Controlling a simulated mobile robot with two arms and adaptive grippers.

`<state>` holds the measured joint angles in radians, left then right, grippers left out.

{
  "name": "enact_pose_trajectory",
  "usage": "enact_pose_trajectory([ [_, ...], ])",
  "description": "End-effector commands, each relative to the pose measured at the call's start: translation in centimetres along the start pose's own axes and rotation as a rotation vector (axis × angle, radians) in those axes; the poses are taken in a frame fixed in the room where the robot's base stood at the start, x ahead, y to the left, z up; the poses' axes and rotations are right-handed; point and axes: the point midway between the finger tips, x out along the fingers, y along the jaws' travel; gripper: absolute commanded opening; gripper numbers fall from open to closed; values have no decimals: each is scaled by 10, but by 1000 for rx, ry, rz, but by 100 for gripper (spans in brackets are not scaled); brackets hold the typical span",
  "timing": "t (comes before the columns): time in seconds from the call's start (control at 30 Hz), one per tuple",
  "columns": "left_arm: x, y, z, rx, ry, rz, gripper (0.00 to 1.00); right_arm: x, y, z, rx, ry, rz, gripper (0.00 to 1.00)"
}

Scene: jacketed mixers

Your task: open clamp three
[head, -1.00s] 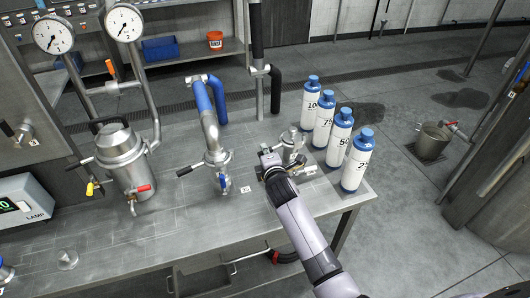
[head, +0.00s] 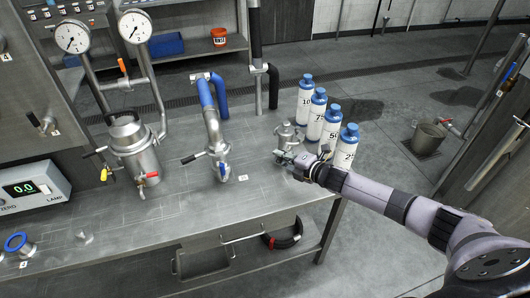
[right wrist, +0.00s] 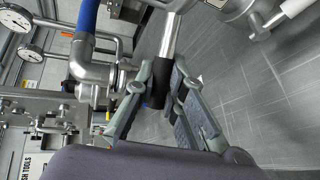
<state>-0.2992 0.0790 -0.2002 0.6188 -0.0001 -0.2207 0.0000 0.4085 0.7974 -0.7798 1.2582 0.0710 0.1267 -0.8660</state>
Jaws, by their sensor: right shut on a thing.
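A small steel clamped fitting (head: 287,133) stands on the bench between the blue hose and the white bottles. My right gripper (head: 285,158) is at its near side, low over the bench. In the right wrist view, the fingers (right wrist: 160,92) are shut around the black grip (right wrist: 157,88) of a steel lever (right wrist: 172,38) that runs up to metal parts at the top edge. The lever is largely hidden in the head view. The clamp's number is too small to read, and I cannot tell how far the clamp stands open. My left gripper is not in view.
Blue-capped bottles (head: 330,125) stand close behind and right of the gripper. A blue-hosed pipe with a valve (head: 220,165) stands to its left. A steel vessel (head: 135,150) is farther left.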

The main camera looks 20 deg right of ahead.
Motion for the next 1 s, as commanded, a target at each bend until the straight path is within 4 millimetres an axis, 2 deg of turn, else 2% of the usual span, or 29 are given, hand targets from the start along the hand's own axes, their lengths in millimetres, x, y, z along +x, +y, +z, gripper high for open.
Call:
enact_pose_trajectory([
  [0.03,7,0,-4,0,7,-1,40,-8,-6,8,-19,30,2,0],
  [0.2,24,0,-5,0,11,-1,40,-27,-15,18,-50,147,19,0],
  [0.5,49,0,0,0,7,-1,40,-46,-21,28,-91,296,39,0],
  [1.0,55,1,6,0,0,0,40,-53,-20,30,-105,354,49,0],
])
